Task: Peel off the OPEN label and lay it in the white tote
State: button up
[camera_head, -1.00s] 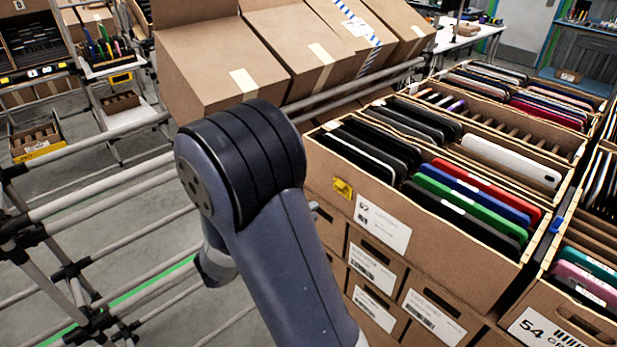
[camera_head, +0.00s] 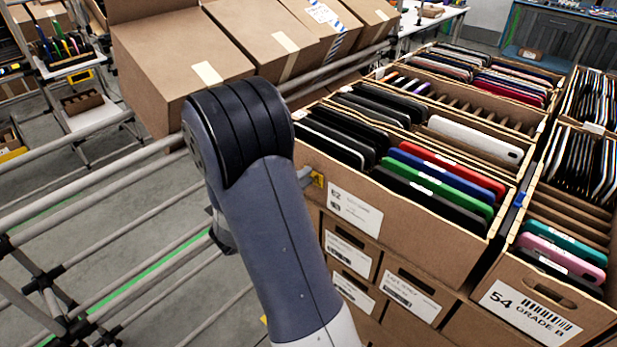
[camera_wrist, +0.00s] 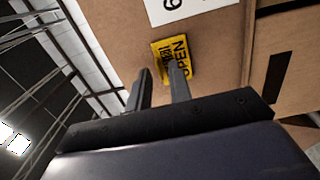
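The yellow OPEN label (camera_wrist: 177,58) is on the brown carton's front wall (camera_wrist: 120,30) in the wrist view, below a white printed label. My gripper (camera_wrist: 158,70) has its two dark fingers apart, with a gap between them. The right finger overlaps the label's lower part; the left finger is beside its left edge. I cannot tell whether either finger touches the label. In the head view the label (camera_head: 318,180) is small, at the carton's left front corner, partly covered by my gripper tip. My arm hides most of the gripper there. No white tote is clearly in view.
The carton (camera_head: 420,225) holds several upright coloured devices. More stacked cartons stand below and to the right, including one marked 54 GRADE B (camera_head: 525,310). Tilted closed cartons (camera_head: 185,65) rest on a rack at the back. Grey pipe rails (camera_head: 90,180) run at the left.

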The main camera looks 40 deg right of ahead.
jog(key=shift+d, duration=0.2)
grip_shut()
dwell(0.3)
jog(key=shift+a, duration=0.15)
dwell(0.4)
jog(key=s+a+b, duration=0.1)
jog(key=a+b, duration=0.1)
jog(key=a, duration=0.5)
jog(key=shift+a+b, duration=0.3)
jog(key=shift+a, duration=0.05)
dwell(0.9)
